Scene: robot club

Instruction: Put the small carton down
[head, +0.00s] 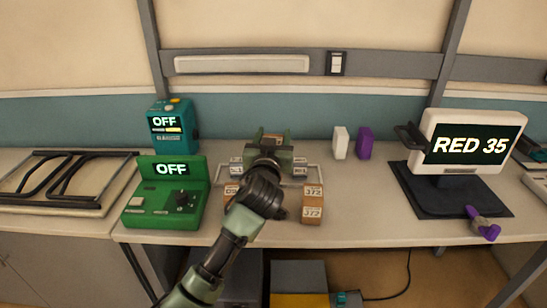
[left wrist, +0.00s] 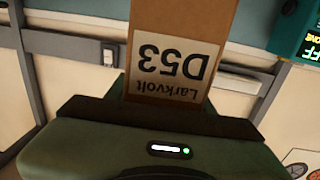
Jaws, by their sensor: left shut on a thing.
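My left gripper (head: 271,148) is shut on a small brown carton and is held over the middle of the bench. In the left wrist view the small carton (left wrist: 172,20) stands out from the green gripper body, with a white label reading "Larkvolt D53" upside down. In the head view only a little brown of it shows between the fingers; the arm and gripper hide the rest. Whether it touches anything beneath cannot be told. My right gripper is not in view.
A brown box marked 372 (head: 313,205) stands right of my wrist; another is mostly hidden left of it. A green device (head: 165,195) and a teal device (head: 172,128) read OFF. White (head: 340,142) and purple (head: 364,143) blocks stand behind. A monitor (head: 470,143) stands right. Bare bench lies between.

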